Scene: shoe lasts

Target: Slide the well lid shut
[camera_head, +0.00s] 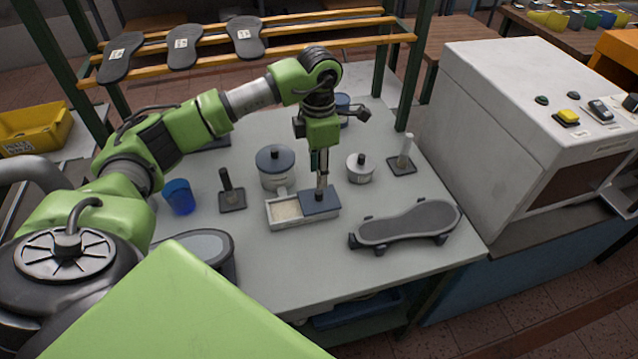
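The well (290,226) is a shallow light-grey box on the table, with pale, grainy contents showing in its left part. Its flat dark blue-grey lid (332,205) covers the right part, so the well stands partly open. My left gripper (320,192) points straight down, with its fingertips at the small dark knob on the lid. The fingers show as one narrow strip, so I cannot tell whether they grip the knob. My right gripper is not in view.
A lidded grey pot (276,168) stands close behind the well. A small white pot (360,169), a sole-shaped stand (408,223), a brush on a dark base (232,199) and a blue cup (179,197) surround it. A white machine (490,110) stands at the right.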

